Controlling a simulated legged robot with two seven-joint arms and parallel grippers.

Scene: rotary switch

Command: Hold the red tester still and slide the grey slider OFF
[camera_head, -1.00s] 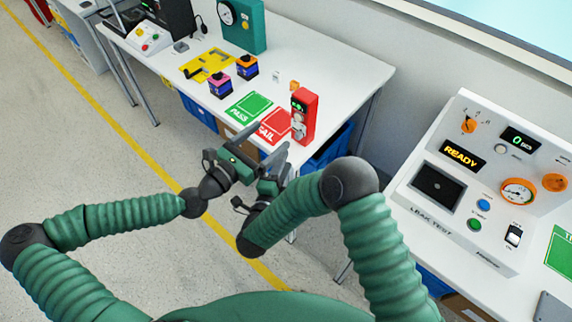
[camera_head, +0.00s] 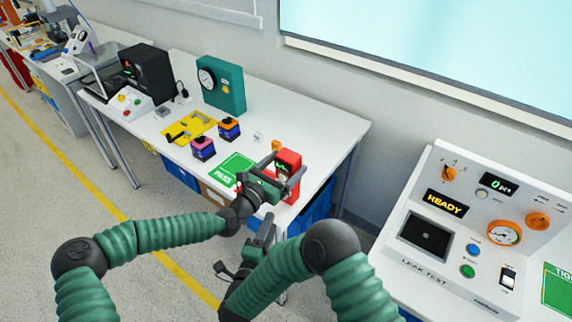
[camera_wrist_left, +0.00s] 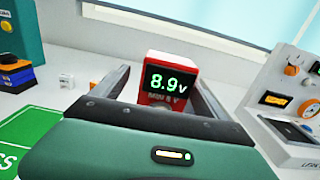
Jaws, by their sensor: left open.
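The red tester (camera_head: 288,163) stands upright near the right front corner of the white table. In the left wrist view the red tester (camera_wrist_left: 170,83) shows a display reading 8.9V; its lower front is hidden by my gripper. My left gripper (camera_head: 288,174) is open, with its fingers on either side of the tester. I cannot tell whether they touch it. My right gripper (camera_head: 262,240) is lower, in front of the table edge and apart from the tester; its jaw state is unclear. The grey slider is not visible, hidden behind my left gripper.
A green PASS mat (camera_head: 233,168) lies left of the tester. Two small blue boxes with a pink top (camera_head: 203,149) and an orange top (camera_head: 229,129) stand behind it. A teal cabinet (camera_head: 220,84) is at the back. A leak test panel (camera_head: 450,215) is at the right.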

